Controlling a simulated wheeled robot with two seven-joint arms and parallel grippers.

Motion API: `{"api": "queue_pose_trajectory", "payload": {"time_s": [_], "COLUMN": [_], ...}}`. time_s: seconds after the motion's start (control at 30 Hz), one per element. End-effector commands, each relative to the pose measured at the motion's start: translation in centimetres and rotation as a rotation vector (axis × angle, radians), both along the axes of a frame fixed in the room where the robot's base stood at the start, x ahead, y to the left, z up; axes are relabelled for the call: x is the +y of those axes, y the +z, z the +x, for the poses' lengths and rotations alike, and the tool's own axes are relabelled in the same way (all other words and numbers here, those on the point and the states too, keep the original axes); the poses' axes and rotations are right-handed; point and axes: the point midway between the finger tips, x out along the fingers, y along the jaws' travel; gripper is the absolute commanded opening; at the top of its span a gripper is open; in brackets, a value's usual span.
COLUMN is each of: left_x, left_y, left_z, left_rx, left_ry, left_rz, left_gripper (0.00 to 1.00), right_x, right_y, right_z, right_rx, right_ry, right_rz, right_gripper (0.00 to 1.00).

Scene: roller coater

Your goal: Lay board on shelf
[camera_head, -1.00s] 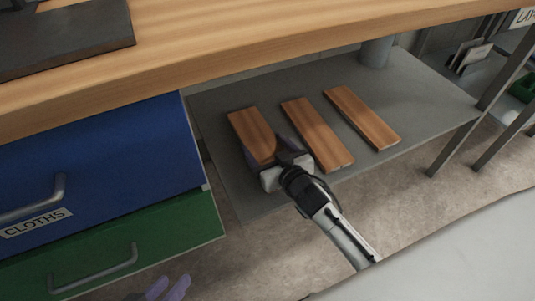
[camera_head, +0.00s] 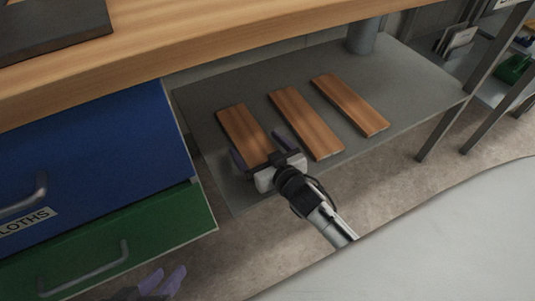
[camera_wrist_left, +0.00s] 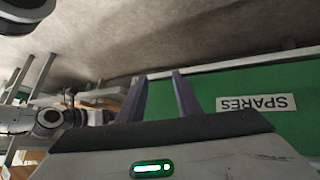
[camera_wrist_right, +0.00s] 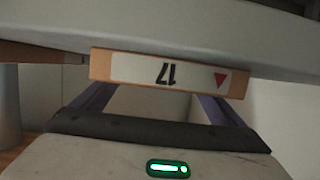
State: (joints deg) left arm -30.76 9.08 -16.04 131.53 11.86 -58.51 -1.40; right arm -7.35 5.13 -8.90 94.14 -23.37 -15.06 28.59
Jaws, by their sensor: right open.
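Three brown wooden boards lie flat, side by side, on a grey shelf (camera_head: 405,100) under the workbench. The left board (camera_head: 240,130) has my right gripper (camera_head: 262,149) at its near end. That gripper is open, with one finger on each side of the board. In the right wrist view the board's end face (camera_wrist_right: 160,72) shows a label reading 17 between the spread fingers (camera_wrist_right: 155,100). The middle board (camera_head: 305,122) and the right board (camera_head: 350,103) lie clear of the gripper. My left gripper (camera_head: 163,282) is open and empty, low in front of the green drawer.
A blue drawer (camera_head: 90,150) marked CLOTHS and a green drawer (camera_head: 120,245), marked SPARES in the left wrist view, stand left of the shelf. The wooden bench top (camera_head: 200,35) overhangs it. A metal leg (camera_head: 470,85) stands at its right. A pale grey surface (camera_head: 430,240) fills the lower right.

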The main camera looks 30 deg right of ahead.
Motion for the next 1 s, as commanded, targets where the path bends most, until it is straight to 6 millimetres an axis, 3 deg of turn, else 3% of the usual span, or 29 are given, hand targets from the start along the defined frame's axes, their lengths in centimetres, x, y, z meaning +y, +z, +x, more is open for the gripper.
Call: {"api": "queue_pose_trajectory", "payload": {"time_s": [0.2, 0.43, 0.6, 1.0], "left_x": [1.0, 1.7, 1.9, 1.9], "left_y": [0.0, 0.7, 0.8, 0.8], "left_z": [-0.7, -0.7, -0.7, -0.7], "left_rx": [0.0, -0.035, -0.046, -0.049], "left_ry": [0.045, 0.084, 0.096, 0.097], "left_rz": [0.011, 0.004, 0.001, 0.001], "left_gripper": [0.31, 0.31, 0.31, 0.31], "right_x": [-0.2, -0.3, -0.4, -0.4], "right_y": [1.8, 2.8, 3.1, 3.1], "right_z": [-4.7, -8.4, -9.5, -9.6], "right_rx": [0.003, 0.002, -0.001, -0.001], "right_ry": [-0.002, -0.002, -0.002, -0.001], "right_rz": [0.002, 0.0, -0.001, 0.0], "right_gripper": [0.93, 0.93, 0.93, 0.93]}}
